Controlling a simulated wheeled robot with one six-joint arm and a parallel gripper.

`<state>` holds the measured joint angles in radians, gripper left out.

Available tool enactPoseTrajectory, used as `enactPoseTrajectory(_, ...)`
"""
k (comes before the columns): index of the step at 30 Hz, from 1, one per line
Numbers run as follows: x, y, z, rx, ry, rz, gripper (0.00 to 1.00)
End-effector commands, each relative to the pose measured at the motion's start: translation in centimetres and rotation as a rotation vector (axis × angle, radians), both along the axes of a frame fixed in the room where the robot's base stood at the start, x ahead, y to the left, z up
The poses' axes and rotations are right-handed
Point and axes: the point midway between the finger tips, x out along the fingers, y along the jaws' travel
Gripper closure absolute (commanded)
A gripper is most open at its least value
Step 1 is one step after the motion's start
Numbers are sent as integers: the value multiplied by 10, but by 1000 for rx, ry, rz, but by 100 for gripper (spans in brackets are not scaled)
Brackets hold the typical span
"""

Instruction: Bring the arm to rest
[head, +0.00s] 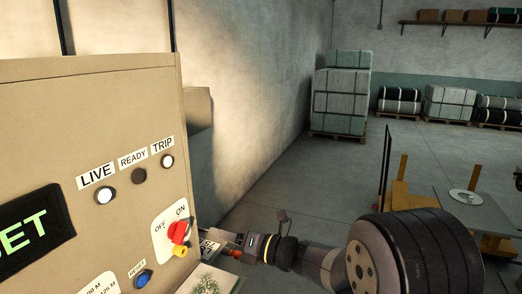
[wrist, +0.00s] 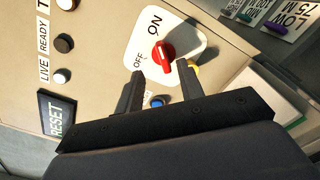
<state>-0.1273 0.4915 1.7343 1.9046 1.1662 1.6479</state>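My gripper (wrist: 160,67) is open and empty, with its two dark fingers apart. The red knob (wrist: 163,55) on the white ON/OFF plate (wrist: 184,38) shows just beyond the fingertips. I cannot tell whether they touch it. The knob's white mark seems to face the ON side. In the head view my arm reaches left from the lower right, and my gripper (head: 212,243) is at the face of the beige control panel (head: 110,95), just right of the red knob (head: 179,232). A yellow part (head: 180,250) sits below the knob.
The LIVE lamp (head: 105,195) and TRIP lamp (head: 167,161) look white; the READY lamp (head: 139,175) is dark. A blue button (head: 143,278) is low on the panel. A dark display (wrist: 62,118) reads RESET.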

Motion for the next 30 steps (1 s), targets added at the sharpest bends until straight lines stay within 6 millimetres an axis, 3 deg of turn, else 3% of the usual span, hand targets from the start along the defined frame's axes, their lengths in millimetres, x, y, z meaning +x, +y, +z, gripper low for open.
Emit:
enactPoseTrajectory(1, -2, -5, 0, 0, -1, -1, 64)
enactPoseTrajectory(3, 5, 15, 2, 0, 2, 6, 64)
enactPoseTrajectory(17, 40, 100, 3, 0, -3, 4, 64)
enactPoseTrajectory(30, 31, 98, 4, -159, -390, -1, 64)
